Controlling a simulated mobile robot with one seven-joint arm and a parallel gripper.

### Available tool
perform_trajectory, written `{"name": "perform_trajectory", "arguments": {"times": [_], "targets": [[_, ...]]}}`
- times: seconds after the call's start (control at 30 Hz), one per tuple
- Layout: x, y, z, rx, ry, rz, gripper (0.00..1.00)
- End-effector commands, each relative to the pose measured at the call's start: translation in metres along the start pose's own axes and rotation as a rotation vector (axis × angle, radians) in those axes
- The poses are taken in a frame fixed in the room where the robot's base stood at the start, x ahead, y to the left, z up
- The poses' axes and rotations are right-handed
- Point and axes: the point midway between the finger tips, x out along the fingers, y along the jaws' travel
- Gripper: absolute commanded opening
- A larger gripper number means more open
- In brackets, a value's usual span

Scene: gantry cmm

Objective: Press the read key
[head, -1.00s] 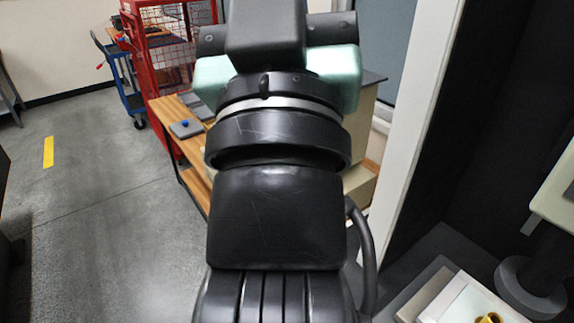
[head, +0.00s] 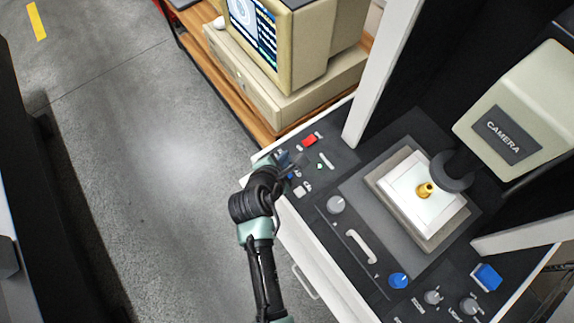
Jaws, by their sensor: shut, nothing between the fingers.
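The machine's dark control panel (head: 330,150) shows in the head view, with keys and knobs along its front and left edge. A red key (head: 309,140), a small green mark (head: 320,166) and a pale key (head: 300,191) sit at its left end. A blue key (head: 487,276) sits at the right end. The lettering is too small to tell which is the read key. My gripper (head: 298,161) is shut and empty over the left end, among these keys. It partly hides the panel there, and I cannot tell whether it touches anything.
A brass part (head: 425,190) stands on the white stage plate (head: 402,202), under the camera head (head: 515,120). A computer (head: 295,50) stands behind left. Floor is clear at left.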

Motion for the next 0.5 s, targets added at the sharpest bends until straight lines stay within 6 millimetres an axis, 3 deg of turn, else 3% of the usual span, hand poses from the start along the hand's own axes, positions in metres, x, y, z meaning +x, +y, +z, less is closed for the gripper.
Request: {"name": "perform_trajectory", "arguments": {"times": [0.5], "targets": [[0.0058,-0.0042,-0.0043,-0.002,0.0,0.0,0.0]]}}
